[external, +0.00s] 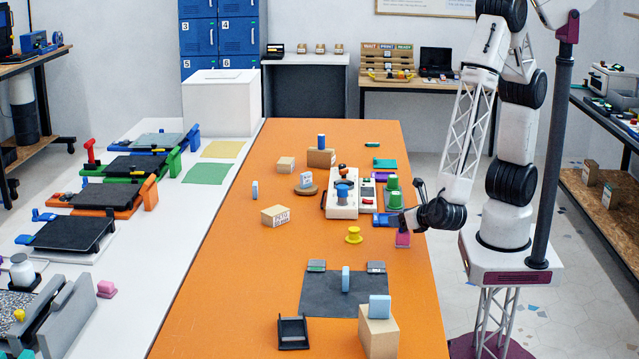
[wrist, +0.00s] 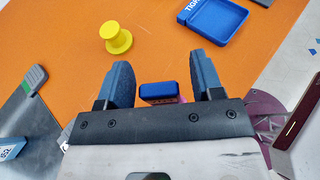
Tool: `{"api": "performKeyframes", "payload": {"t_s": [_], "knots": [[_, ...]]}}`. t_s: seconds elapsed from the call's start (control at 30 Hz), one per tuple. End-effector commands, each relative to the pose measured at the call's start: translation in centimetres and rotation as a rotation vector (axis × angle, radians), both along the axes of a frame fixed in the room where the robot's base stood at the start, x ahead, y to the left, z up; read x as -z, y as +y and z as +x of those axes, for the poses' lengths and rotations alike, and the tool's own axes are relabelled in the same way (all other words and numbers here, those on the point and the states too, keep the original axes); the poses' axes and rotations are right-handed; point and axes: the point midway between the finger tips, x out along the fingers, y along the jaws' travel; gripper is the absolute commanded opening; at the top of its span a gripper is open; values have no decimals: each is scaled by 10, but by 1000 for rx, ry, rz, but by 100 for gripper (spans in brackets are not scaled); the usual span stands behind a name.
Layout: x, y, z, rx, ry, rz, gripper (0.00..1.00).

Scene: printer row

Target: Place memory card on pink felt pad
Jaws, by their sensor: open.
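My gripper (external: 411,207) is open over the right edge of the orange table; its two fingers also show in the wrist view (wrist: 163,78). A small block with a dark blue top (wrist: 158,91) lies between and below the fingers in the wrist view, not visibly gripped. A magenta block (external: 403,239) stands below my gripper in the external view and seems to be the same piece. I cannot tell for certain which piece is the memory card. A flat purple-pink pad (external: 386,176) lies farther back near the right edge; I cannot confirm that it is the felt pad.
A yellow spool (external: 354,235) stands left of my gripper, also in the wrist view (wrist: 116,38). A blue tray (wrist: 213,20) and green cups (external: 393,195) are close by. A dark mat (external: 318,293) with several small pieces lies in front.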

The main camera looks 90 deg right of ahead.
Motion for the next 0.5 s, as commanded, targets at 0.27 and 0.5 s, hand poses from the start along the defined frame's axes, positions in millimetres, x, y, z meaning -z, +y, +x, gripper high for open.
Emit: {"api": "performKeyframes", "payload": {"t_s": [0.27, 0.5], "knots": [[-13, 16, -13, -4, -9, 10, 61], [-19, 24, -20, -4, -10, 13, 61]]}}
